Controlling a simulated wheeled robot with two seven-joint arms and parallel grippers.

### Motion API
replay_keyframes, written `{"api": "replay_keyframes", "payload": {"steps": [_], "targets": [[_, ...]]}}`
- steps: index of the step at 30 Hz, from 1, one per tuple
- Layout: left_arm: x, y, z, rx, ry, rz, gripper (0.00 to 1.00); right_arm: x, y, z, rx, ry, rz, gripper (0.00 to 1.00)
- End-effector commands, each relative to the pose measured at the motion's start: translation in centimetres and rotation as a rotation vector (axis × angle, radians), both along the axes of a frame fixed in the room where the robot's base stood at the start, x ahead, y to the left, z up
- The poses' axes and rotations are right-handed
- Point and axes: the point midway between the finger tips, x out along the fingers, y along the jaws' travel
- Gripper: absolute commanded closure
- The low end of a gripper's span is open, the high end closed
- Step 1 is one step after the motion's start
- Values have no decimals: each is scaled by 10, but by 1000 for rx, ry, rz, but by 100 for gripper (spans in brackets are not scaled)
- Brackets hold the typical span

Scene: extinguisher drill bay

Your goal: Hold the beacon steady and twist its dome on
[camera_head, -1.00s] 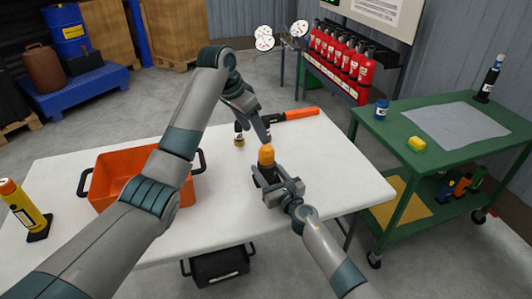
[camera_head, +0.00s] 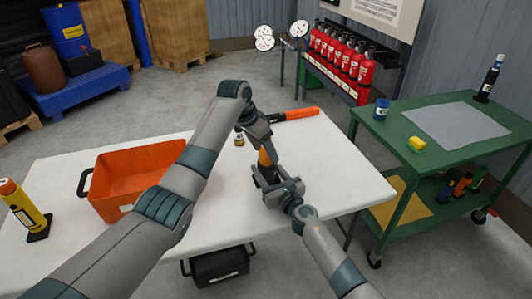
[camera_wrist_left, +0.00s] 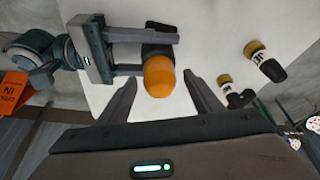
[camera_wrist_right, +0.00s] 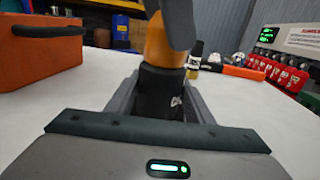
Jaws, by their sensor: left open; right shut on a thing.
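The beacon has a black base (camera_wrist_right: 160,92) and an orange dome (camera_wrist_right: 157,45) on top. It stands upright on the white table (camera_head: 335,185); I cannot tell how tightly the dome sits. My right gripper (camera_head: 266,180) is shut on the black base, with a finger on each side in the right wrist view. My left gripper (camera_head: 268,150) is at the dome from above, open. In the left wrist view the dome (camera_wrist_left: 158,77) lies between its spread fingers. In the right wrist view a left finger partly covers the dome. In the head view my left gripper hides much of it.
An orange crate (camera_head: 112,172) stands to the left, with a yellow-and-black lamp (camera_head: 22,205) beyond it. A green cart (camera_head: 390,130) stands right. The table's right part is clear.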

Motion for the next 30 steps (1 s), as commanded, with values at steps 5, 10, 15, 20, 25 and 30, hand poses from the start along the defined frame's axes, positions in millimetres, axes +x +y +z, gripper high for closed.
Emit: {"api": "replay_keyframes", "payload": {"steps": [5,10,15,20,25,30], "targets": [[4,-6,-14,0,0,-1,40,0,0,0,1,0,0,87],[5,-7,-18,-1,-1,-1,40,0,0,0,1,0,0,87],[5,-7,-18,-1,-1,-1,40,0,0,0,1,0,0,87],[5,-7,-18,-1,-1,-1,69,0,0,0,1,0,0,87],[5,-6,-18,-1,-1,0,82,0,0,0,1,0,0,87],[5,-7,-18,-1,-1,13,82,0,0,0,1,0,0,87]]}}
